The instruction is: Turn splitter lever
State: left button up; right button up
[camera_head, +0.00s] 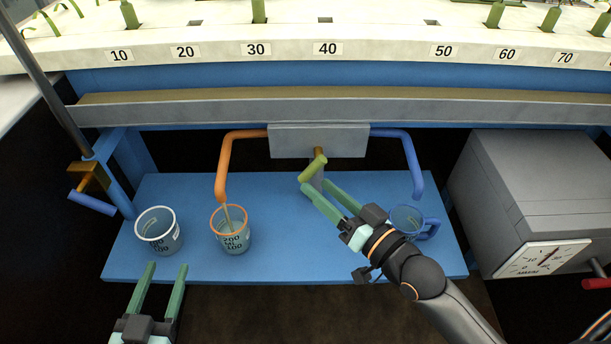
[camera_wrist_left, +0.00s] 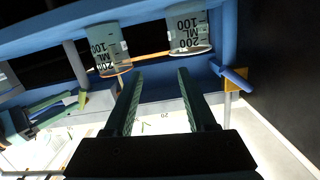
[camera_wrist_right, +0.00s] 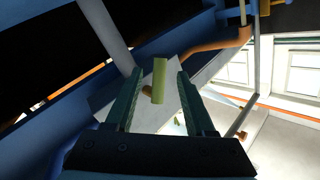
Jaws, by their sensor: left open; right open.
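The splitter lever (camera_head: 313,167) is a yellow-green bar on a brass stem, at the front of a grey splitter box (camera_head: 345,140). It lies slanted, its lower end toward the left. My right gripper (camera_head: 318,188) is open, its fingertips close to the lever. In the right wrist view the lever (camera_wrist_right: 160,82) shows between the two open fingers, with gaps on both sides. An orange pipe (camera_head: 226,160) leaves the box to the left and a blue pipe (camera_head: 408,155) to the right. My left gripper (camera_head: 167,267) is open and empty near the shelf's front edge.
On the blue shelf (camera_head: 290,265) stand a white-rimmed beaker (camera_head: 158,232), an orange-rimmed beaker (camera_head: 231,235) under the orange pipe, and a blue-rimmed jug (camera_head: 407,220) under the blue pipe. A grey box with a dial (camera_head: 540,260) stands right. A numbered flume edge (camera_head: 290,50) runs behind.

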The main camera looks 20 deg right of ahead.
aim_at(306, 176)
pick_arm(q)
jog(key=shift+m+t+h, duration=0.4)
jog(key=shift+t, duration=0.5)
jog(key=shift+w+d+r+b, duration=0.1)
jog(key=shift+w+r+b, duration=0.05)
jog(key=shift+r, duration=1)
jog(key=shift+w+r+b, duration=0.1)
jog(key=shift+r+b, duration=0.05)
jog(key=shift+r, duration=0.95)
pick_arm(e)
jog(key=shift+x, duration=2.6)
grip_shut()
